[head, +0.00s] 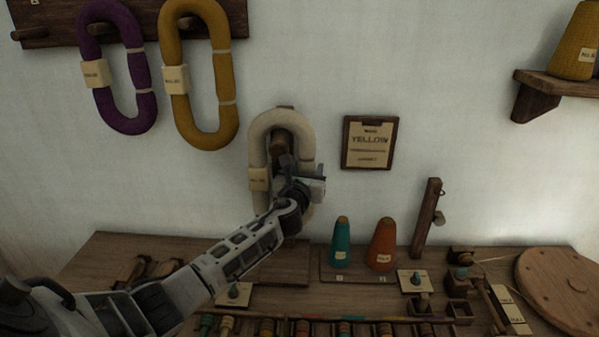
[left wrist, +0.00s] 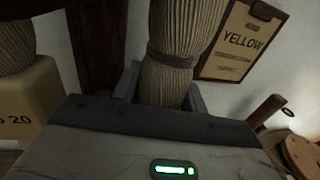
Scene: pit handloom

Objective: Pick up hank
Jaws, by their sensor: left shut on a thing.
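A cream hank (head: 267,133) hangs as a long loop on a wooden peg on the wall, with a pale tag on its left strand. A purple hank (head: 101,110) and a mustard yellow hank (head: 228,75) hang on a peg board at the upper left. My left gripper (head: 305,178) is at the cream hank's right strand. In the left wrist view the jaws (left wrist: 160,88) are shut around that cream strand (left wrist: 172,75), just below a tie band. The hank's lower part is partly hidden behind my left arm. My right gripper is not in view.
A framed card reading YELLOW (head: 369,143) hangs right of the cream hank. Below, a wooden table (head: 95,257) holds a teal cone (head: 341,245), an orange cone (head: 382,246), spools and a round wooden disc (head: 565,285). A wall shelf (head: 545,85) carries a mustard cone.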

